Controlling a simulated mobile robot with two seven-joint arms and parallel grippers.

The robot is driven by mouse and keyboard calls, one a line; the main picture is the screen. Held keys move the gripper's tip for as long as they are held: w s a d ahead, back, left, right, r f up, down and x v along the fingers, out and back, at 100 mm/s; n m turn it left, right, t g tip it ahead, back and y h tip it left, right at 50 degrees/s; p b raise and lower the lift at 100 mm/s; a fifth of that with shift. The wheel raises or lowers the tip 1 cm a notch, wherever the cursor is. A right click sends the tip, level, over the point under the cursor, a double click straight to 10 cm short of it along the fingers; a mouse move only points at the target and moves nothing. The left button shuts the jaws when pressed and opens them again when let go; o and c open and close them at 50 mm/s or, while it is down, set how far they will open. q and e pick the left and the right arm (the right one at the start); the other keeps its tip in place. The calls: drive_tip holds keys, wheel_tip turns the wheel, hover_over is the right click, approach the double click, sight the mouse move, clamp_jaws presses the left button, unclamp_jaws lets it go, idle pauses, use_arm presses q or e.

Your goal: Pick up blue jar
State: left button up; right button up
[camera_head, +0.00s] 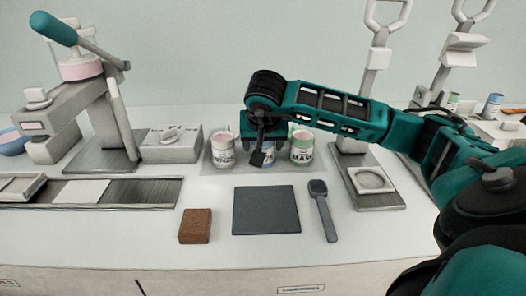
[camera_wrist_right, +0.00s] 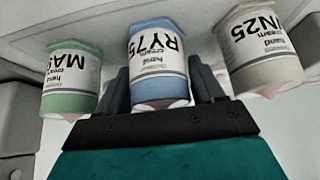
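The blue jar (camera_head: 267,158) stands in the middle of a row of three jars in the head view, partly hidden by my right gripper (camera_head: 262,150). In the right wrist view the blue jar (camera_wrist_right: 158,62) is between the two fingers of my right gripper (camera_wrist_right: 159,88), which flank it closely on both sides. The frames do not show whether the fingers press on it. The blue jar looks upright in the row with its neighbours. My left gripper is not in view.
A green-labelled jar (camera_head: 302,148) and a white jar (camera_head: 223,152) stand close on either side of the blue jar, on a grey mat (camera_head: 207,168). In front are a dark pad (camera_head: 266,210), a brown block (camera_head: 195,226) and a dark spoon (camera_head: 323,210). Press stands rise at left and right.

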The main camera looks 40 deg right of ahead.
drive_tip(key=c, duration=0.7)
drive_tip(key=shift+r, duration=0.1)
